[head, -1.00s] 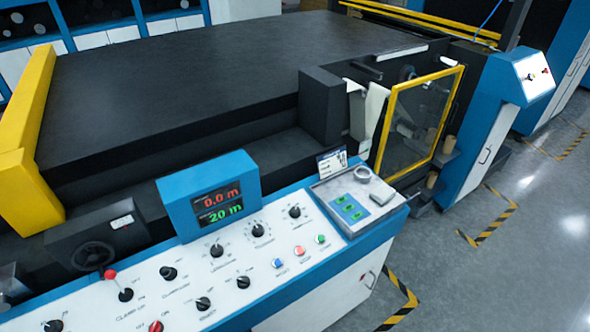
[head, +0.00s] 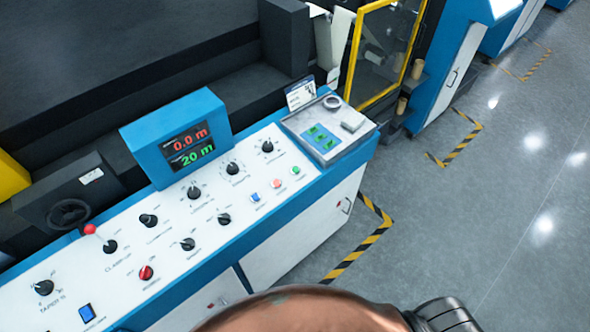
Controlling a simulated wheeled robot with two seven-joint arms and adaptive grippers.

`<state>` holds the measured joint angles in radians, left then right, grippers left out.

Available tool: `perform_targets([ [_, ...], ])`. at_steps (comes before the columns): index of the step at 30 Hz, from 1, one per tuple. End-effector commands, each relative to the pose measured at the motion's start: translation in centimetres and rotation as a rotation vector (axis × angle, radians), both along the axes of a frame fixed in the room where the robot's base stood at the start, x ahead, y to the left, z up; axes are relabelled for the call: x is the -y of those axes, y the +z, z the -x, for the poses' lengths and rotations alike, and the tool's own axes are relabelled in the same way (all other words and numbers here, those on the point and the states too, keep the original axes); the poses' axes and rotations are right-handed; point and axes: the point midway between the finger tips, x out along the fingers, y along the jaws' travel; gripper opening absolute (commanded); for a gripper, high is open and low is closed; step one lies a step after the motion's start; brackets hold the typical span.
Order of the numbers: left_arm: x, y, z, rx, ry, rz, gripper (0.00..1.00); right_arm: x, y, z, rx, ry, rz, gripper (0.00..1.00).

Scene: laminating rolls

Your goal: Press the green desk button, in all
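Neither of my grippers shows in the head view. A copper-coloured rounded part and a dark ridged part of my own arm show at the bottom edge, well below the button.
A display box (head: 178,137) reads 0.0 m and 20 m. Open floor (head: 450,220) lies right.

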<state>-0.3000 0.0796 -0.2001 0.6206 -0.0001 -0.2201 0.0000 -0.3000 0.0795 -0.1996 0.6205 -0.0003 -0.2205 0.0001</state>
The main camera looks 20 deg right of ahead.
Motion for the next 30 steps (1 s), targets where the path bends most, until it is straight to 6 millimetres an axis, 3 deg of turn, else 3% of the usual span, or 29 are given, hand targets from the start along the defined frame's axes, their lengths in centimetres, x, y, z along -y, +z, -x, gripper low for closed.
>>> perform_targets([
  [15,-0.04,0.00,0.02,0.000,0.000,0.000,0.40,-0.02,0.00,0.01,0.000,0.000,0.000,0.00],
  [30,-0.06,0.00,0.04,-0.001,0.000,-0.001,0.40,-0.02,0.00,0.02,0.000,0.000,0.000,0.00],
])
